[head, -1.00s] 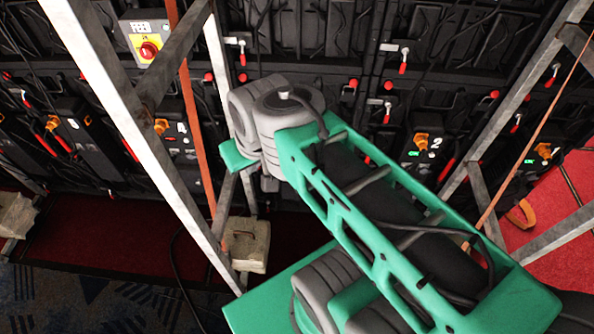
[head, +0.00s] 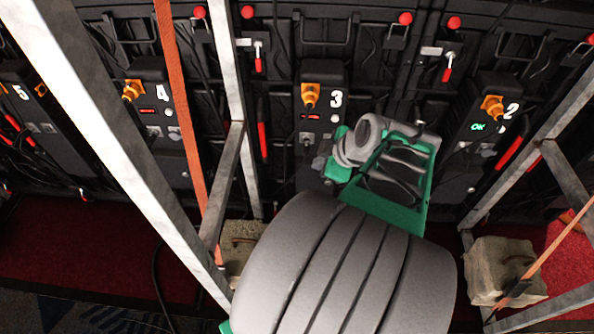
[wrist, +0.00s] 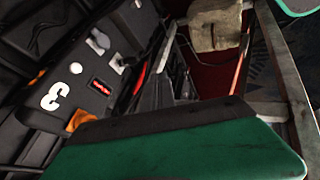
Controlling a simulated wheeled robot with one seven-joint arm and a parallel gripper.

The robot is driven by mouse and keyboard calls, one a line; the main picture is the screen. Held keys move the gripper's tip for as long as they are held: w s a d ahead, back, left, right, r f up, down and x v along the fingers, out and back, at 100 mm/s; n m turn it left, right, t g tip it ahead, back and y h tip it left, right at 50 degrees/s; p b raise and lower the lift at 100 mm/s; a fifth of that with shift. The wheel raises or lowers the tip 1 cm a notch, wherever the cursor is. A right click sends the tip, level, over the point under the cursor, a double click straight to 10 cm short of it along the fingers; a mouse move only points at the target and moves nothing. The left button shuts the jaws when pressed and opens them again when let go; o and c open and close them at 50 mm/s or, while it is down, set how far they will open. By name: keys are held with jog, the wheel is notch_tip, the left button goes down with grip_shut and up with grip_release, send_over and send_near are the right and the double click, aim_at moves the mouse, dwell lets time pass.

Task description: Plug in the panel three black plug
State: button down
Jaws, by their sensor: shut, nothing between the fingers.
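Panel three (head: 322,115) is a black box with a white "3", an orange plug (head: 311,92) seated at its top and a small red-lit display (head: 311,116). Grey sockets (head: 308,138) sit below the display. The panel also shows in the wrist view (wrist: 85,85), tilted on its side. I cannot pick out the loose black plug; dark cables blend into the wall, and my arm hides the area below the panel. My gripper (head: 338,168) is just in front of the panel's lower right part, mostly hidden by the wrist. Its green body fills the bottom of the wrist view (wrist: 180,145). It is shut and empty.
Panel two (head: 492,118) at right shows a green "OK"; panel four (head: 160,115) is at left. Metal struts (head: 110,150) and an orange strap (head: 180,95) stand left of my arm. Concrete weights (head: 502,270) sit on the floor on both sides.

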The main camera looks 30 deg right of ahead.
aim_at(307, 154)
jog(key=w+d+f+b, duration=0.3)
jog(key=w+f, duration=0.6)
jog(key=shift+d+f+b, duration=0.2)
jog(key=shift+d+b, duration=0.1)
jog(key=shift+b, duration=0.05)
jog(key=shift+w, duration=0.15)
jog(key=shift+w+d+f+b, duration=0.15)
jog(key=shift+w+d+b, duration=0.3)
jog(key=shift+w+d, duration=0.15)
jog(key=shift+r, duration=0.2)
